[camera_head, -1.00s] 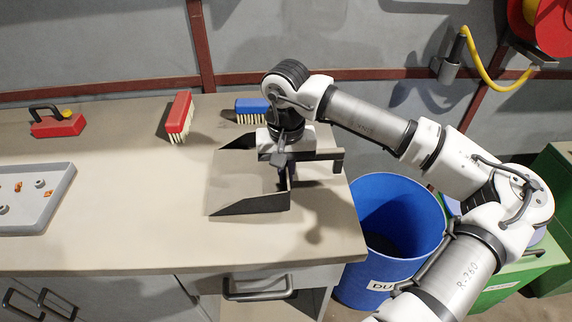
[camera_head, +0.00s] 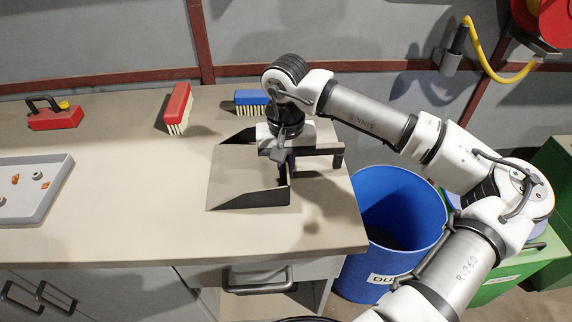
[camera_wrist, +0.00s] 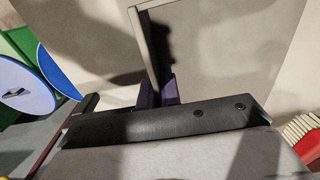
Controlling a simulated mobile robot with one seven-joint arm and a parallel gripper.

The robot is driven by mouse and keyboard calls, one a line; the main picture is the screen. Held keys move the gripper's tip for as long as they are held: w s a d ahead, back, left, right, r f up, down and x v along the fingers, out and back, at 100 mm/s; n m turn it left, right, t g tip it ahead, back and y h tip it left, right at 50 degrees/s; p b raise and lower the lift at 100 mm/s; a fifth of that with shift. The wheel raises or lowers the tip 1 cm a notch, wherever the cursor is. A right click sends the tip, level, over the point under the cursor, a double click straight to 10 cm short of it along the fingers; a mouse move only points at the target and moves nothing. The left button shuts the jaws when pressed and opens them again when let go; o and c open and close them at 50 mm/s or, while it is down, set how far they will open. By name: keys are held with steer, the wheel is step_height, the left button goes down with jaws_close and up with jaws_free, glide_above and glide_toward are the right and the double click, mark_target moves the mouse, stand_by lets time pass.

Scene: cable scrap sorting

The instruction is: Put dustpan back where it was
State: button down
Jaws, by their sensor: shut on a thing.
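The dustpan (camera_head: 238,172) is a grey-tan pan with dark side walls, at the right end of the workbench top. Its open edge faces left. My gripper (camera_head: 287,172) is at its right side, pointing down, and is shut on the dustpan. In the wrist view the dark fingertips (camera_wrist: 158,92) are close together on the pan's pale-edged wall, with the pan's grey floor (camera_wrist: 225,45) beyond. The exact grip spot is partly hidden by my gripper body in the head view. I cannot tell whether the pan touches the bench.
A blue brush (camera_head: 250,101) is close behind the dustpan. A grey tray (camera_head: 62,180) holds small parts. A blue bin (camera_head: 385,195) stands right of the bench. The bench middle is clear.

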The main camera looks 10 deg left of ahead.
steer(key=shift+f, duration=0.1)
steer(key=c, duration=1.5)
jaws_free()
step_height(320, 180, up, 14)
steer(key=shift+f+b, duration=0.1)
steer(key=shift+b, duration=0.25)
